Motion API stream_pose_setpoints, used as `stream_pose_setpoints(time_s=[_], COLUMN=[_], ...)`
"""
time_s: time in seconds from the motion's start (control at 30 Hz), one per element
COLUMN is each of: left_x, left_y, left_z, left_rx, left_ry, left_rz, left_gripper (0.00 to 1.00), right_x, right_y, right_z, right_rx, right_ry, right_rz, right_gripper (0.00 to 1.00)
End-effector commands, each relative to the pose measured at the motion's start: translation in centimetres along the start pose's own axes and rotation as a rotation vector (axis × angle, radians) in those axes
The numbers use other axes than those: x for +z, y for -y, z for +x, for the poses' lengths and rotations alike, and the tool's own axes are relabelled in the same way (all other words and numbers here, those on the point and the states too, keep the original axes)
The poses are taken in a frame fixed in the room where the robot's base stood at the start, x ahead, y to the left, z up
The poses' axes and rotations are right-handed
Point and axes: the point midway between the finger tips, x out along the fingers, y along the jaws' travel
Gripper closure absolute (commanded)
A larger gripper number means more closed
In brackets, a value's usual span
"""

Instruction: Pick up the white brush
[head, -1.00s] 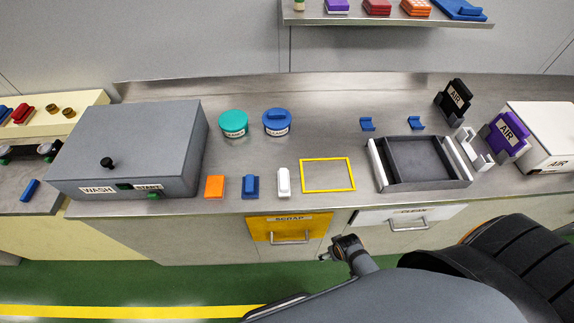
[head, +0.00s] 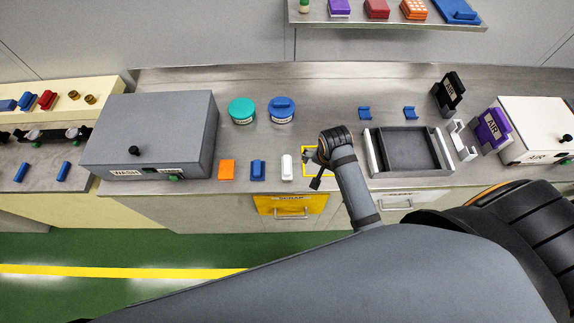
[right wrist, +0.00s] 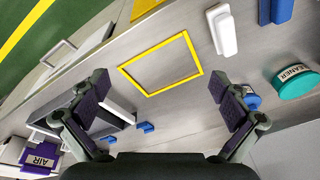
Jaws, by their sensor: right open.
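The white brush (head: 287,167) lies on the steel counter between a blue brush-like block and the yellow outlined square in the head view. It also shows at the top of the right wrist view (right wrist: 222,30), beyond the fingertip on the right. My right gripper (right wrist: 157,88) is open and empty, its fingers spread wide above the counter. In the head view, my right gripper (head: 314,168) is over the yellow square, to the right of the white brush and apart from it. My left gripper is not in view.
Beside the brush are the blue block (head: 258,170) and an orange block (head: 227,170). Teal (head: 242,111) and blue (head: 282,110) round containers stand behind. The yellow outline (right wrist: 200,66) is flat and empty. A dark tray (head: 372,150) stands to the right.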

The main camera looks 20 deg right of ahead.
Motion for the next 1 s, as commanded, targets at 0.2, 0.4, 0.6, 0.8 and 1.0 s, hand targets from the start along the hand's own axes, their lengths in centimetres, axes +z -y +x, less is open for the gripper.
stream_pose_setpoints(time_s=[0.2,0.4,0.6,0.8,1.0], left_x=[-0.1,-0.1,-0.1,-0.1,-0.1], left_y=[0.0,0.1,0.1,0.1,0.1], left_z=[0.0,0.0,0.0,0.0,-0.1], left_rx=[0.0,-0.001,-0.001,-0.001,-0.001], left_ry=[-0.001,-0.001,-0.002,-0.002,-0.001], left_rz=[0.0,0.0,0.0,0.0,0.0], left_gripper=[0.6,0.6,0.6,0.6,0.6], right_x=[-1.2,-1.2,-1.1,-0.6,-0.2], right_y=[6.3,12.1,13.6,13.2,13.1], right_z=[2.8,3.6,3.5,6.0,8.5], right_rx=[0.052,0.138,0.168,0.172,0.168], right_ry=[0.075,0.112,0.113,0.112,0.112], right_rz=[0.496,0.917,1.037,1.036,1.036], right_gripper=[0.0,0.0,0.0,0.0,0.0])
